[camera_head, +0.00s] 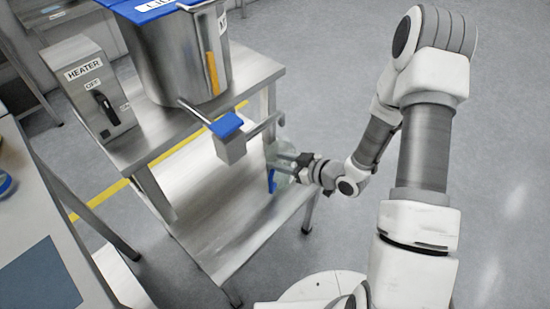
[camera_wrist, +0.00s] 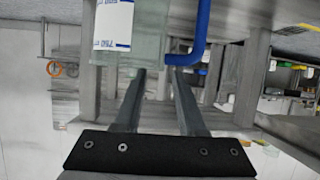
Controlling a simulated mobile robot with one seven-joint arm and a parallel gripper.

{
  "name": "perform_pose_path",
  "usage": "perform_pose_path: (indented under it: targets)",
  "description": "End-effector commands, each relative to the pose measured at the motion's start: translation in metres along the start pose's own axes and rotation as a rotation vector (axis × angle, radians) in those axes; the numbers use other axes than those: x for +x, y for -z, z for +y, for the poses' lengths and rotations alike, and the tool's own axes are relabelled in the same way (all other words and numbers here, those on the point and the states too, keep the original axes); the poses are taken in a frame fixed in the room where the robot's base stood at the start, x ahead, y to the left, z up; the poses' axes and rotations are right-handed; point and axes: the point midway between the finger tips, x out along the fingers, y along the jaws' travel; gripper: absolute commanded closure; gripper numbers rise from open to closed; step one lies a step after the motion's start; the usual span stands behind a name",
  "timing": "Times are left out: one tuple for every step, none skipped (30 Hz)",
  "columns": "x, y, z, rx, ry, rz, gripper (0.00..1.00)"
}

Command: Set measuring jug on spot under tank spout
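The clear measuring jug (camera_head: 283,177) is at the right side of the stand's lower shelf, partly hidden by my gripper (camera_head: 290,160). Its blue handle (camera_head: 271,181) shows beside it. In the wrist view the jug (camera_wrist: 148,48) is at the top, with a white-and-blue label and its blue handle (camera_wrist: 203,35) to the right. My gripper's fingers (camera_wrist: 159,74) are apart and point at the jug near the handle's end; I cannot tell whether they touch it. The tank (camera_head: 178,55) stands on the upper shelf, and its spout block (camera_head: 231,149) with a blue lever juts over the lower shelf.
A heater box (camera_head: 87,88) stands left of the tank on the upper shelf (camera_head: 150,140). The lower shelf (camera_head: 215,225) looks bare below the spout. Stand legs flank it. A counter (camera_head: 30,215) is at the left. Open floor (camera_head: 500,190) lies to the right.

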Motion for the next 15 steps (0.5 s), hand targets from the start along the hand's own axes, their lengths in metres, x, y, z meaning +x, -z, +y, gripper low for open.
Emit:
perform_pose_path:
  targets:
    - [-0.013,0.003,0.001,0.003,-0.004,0.000,0.60]
    - [-0.021,0.003,0.001,0.004,-0.005,-0.001,0.60]
    - [-0.030,0.003,0.002,0.003,-0.005,-0.002,0.60]
    - [-0.037,0.003,0.002,0.004,-0.005,-0.002,0.60]
    - [-0.043,0.003,0.001,0.004,-0.004,-0.001,0.60]
    - [-0.052,0.003,0.001,0.003,-0.005,0.000,0.60]
    - [-0.058,0.003,0.002,0.002,-0.005,-0.001,0.60]
    - [-0.064,0.002,0.001,0.003,-0.005,-0.001,0.60]
    - [-0.071,0.002,0.001,0.003,-0.003,-0.001,0.60]
    - [-0.076,0.002,0.001,0.003,-0.004,-0.001,0.60]
    - [-0.080,0.002,0.001,0.002,-0.003,-0.001,0.60]
    - [-0.085,0.002,0.001,0.002,-0.003,-0.001,0.60]
    - [-0.089,0.001,0.001,0.002,-0.003,-0.001,0.60]
    - [-0.091,0.001,0.001,0.001,-0.002,0.000,0.60]
    - [-0.094,0.001,0.000,0.001,-0.002,0.000,0.60]
